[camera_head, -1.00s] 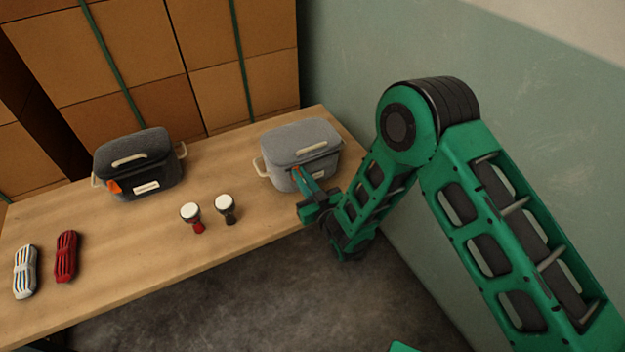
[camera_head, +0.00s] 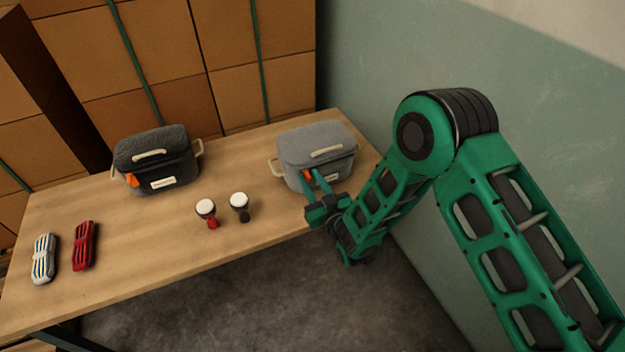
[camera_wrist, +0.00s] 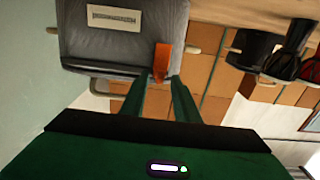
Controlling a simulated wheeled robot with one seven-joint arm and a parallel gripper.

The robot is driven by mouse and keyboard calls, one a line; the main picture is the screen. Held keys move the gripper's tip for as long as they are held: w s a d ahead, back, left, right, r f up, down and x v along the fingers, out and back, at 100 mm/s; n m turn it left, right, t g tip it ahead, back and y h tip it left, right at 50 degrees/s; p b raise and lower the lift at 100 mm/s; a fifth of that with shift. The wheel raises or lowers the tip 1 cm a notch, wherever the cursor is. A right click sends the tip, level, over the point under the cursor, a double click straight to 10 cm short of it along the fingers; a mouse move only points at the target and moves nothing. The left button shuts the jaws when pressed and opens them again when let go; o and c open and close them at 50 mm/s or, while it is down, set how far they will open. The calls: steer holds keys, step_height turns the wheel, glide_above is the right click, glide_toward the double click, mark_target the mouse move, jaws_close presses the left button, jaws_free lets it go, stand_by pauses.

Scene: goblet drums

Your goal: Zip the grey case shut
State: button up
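The grey case (camera_head: 318,143) stands at the right end of the table, its lid resting down. Its orange zip pull (camera_head: 306,175) hangs at the front side near my fingers; how far the zip runs is unclear. In the wrist view, the case (camera_wrist: 120,45) appears at the upper left, with the orange pull (camera_wrist: 162,62) at its edge. My gripper (camera_head: 314,180) is at the front of the case. In the wrist view my gripper's two green fingers (camera_wrist: 162,80) are apart, with the pull's lower end between or just beyond their tips. I see no clear grip.
A dark case (camera_head: 158,158) stands at the back left. Two small goblet drums, red (camera_head: 207,212) and black (camera_head: 240,206), stand mid-table. A wall (camera_head: 380,60) rises on the right.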

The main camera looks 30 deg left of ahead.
steer(key=v, duration=1)
steer(key=shift+s+d, duration=0.2)
steer(key=shift+d, duration=0.05)
